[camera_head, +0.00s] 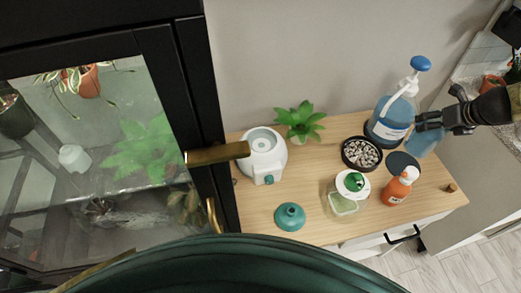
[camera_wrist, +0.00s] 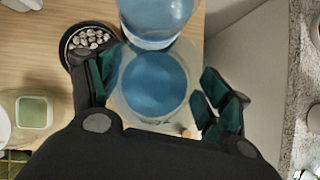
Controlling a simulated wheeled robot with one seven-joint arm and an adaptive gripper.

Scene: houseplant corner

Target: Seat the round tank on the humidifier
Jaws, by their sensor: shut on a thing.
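The humidifier (camera_head: 271,165) is a white base with a round recess in its top, and it stands at the left end of the wooden cabinet top beside a plant. The round tank (camera_head: 424,143) is translucent blue and hangs in my gripper (camera_head: 446,126) at the right, past the blue pump bottle. In the wrist view the tank (camera_wrist: 155,84) sits between the two dark green finger pads of my gripper (camera_wrist: 162,92), which is shut on it. The tank's underside is hidden in the head view. The tank is well apart from the humidifier.
The blue pump bottle (camera_head: 391,117) stands near the tank.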

